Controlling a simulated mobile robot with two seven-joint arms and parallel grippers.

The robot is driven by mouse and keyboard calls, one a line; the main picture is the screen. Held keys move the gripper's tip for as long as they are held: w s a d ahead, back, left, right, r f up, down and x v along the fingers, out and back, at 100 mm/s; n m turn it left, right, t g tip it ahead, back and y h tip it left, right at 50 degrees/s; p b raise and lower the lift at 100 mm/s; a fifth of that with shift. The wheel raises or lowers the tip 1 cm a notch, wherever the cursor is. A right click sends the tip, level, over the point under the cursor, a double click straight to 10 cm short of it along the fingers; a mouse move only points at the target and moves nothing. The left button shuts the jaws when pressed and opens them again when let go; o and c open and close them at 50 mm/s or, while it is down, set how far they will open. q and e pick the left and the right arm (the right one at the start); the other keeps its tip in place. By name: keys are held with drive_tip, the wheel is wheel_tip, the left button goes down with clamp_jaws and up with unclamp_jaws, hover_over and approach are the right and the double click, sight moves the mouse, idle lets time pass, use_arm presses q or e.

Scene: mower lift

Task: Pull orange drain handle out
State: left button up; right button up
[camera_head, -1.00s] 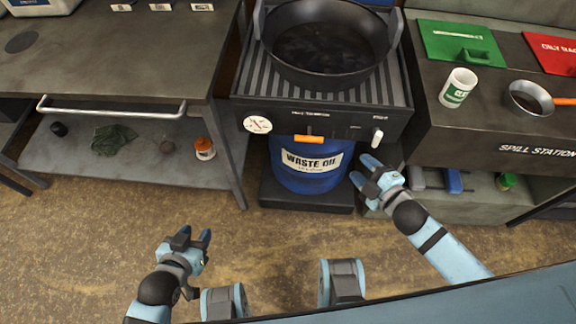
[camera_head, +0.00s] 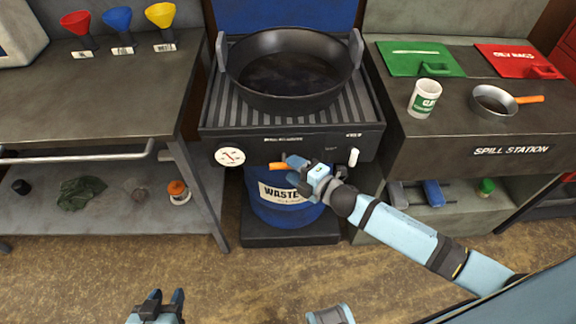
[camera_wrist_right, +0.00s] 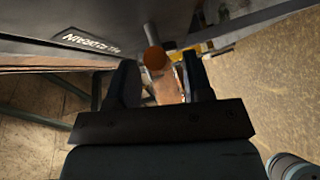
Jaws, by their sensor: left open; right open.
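The orange drain handle (camera_head: 277,166) is on the front panel of the dark drain unit (camera_head: 360,136), below the black pan (camera_head: 290,75). My right gripper (camera_head: 292,169) is open at the handle and hides its right part. In the right wrist view, the handle's round orange end (camera_wrist_right: 155,58) shows between and just beyond the two open fingers (camera_wrist_right: 160,78). I cannot tell whether a finger touches it. My left gripper (camera_head: 160,298) is open, low over the floor at the bottom edge, away from the unit.
A blue waste oil drum (camera_head: 285,212) stands under the unit. A gauge (camera_head: 229,156) and a white lever (camera_head: 353,157) flank the handle. A workbench (camera_head: 95,95) stands left and the spill station (camera_head: 450,145) right. The floor in front is clear.

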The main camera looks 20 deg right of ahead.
drive_tip(key=shift+x, duration=1.25)
clamp_jaws()
drive_tip(key=s, duration=0.2)
drive_tip(key=s+a, duration=0.1)
drive_tip(key=s, duration=0.1)
drive_tip(key=shift+s+a+f+p, duration=0.15)
drive_tip(key=shift+s+a+p, duration=0.05)
drive_tip(key=shift+s+p, duration=0.15)
unclamp_jaws()
drive_tip(key=shift+s, duration=0.1)
